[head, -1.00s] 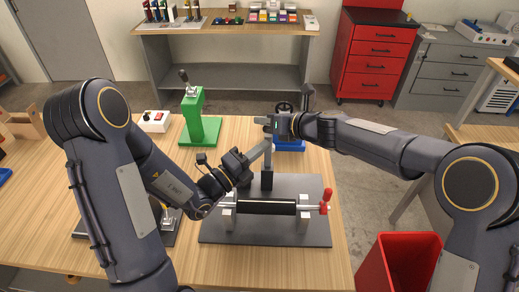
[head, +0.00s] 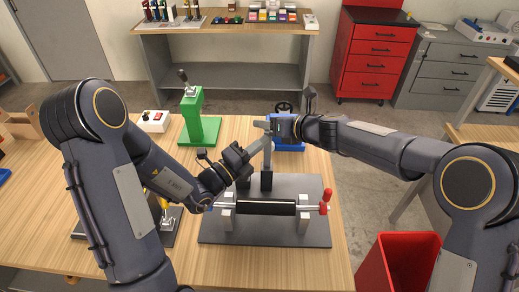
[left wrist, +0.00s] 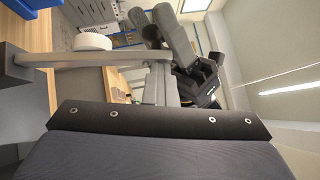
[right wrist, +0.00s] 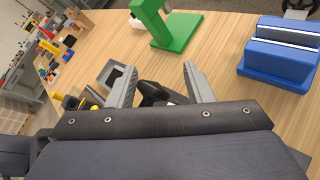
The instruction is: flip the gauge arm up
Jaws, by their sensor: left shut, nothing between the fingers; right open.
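The box former (head: 265,235) is a dark plate with a black roller between light brackets and a red handle at its right end. The gauge arm (head: 267,158) appears as a light grey bar standing upright from a dark block at the plate's rear. In the left wrist view the gauge arm (left wrist: 95,60) runs sideways across the picture. My left gripper (head: 267,141) is shut and empty, its fingertips at the arm's upper end; contact is unclear. My right gripper (head: 259,125) is open just above.
A green press (head: 195,120) stands behind and left, beside a white switch box (head: 153,121). A blue vise (head: 290,146) stands behind the plate. A red bin (head: 400,265) is off the table's right edge.

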